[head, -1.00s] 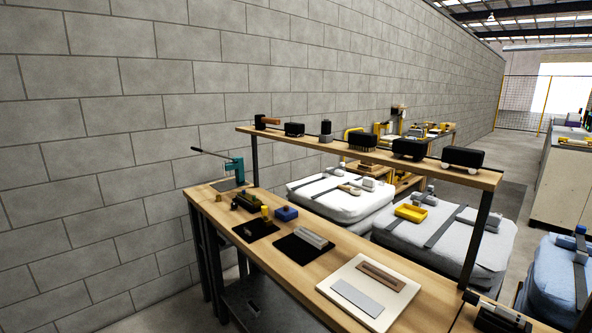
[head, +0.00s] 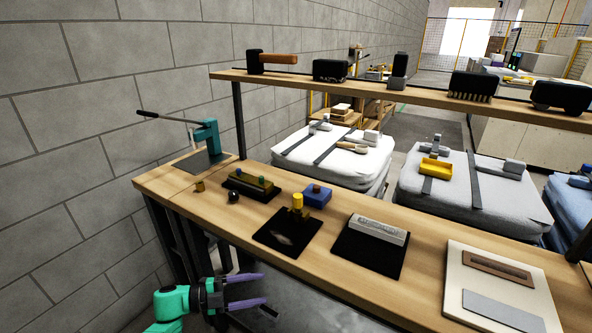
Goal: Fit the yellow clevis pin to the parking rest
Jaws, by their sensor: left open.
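A yellow cylindrical piece (head: 297,201), which looks like the clevis pin, stands upright at the back of a black mat (head: 270,236) on the wooden bench. My left gripper (head: 262,290), with purple fingers on a green arm, is open and empty. It is in front of the bench's near edge, left of and nearer than the yellow piece. My right gripper is not in view.
A blue block (head: 317,194) sits right behind the yellow piece. A grey block (head: 379,228) lies on another black mat, and a white board (head: 456,262) is at right. A teal lever press (head: 206,137) stands at the far left end. A raised shelf (head: 420,96) runs behind.

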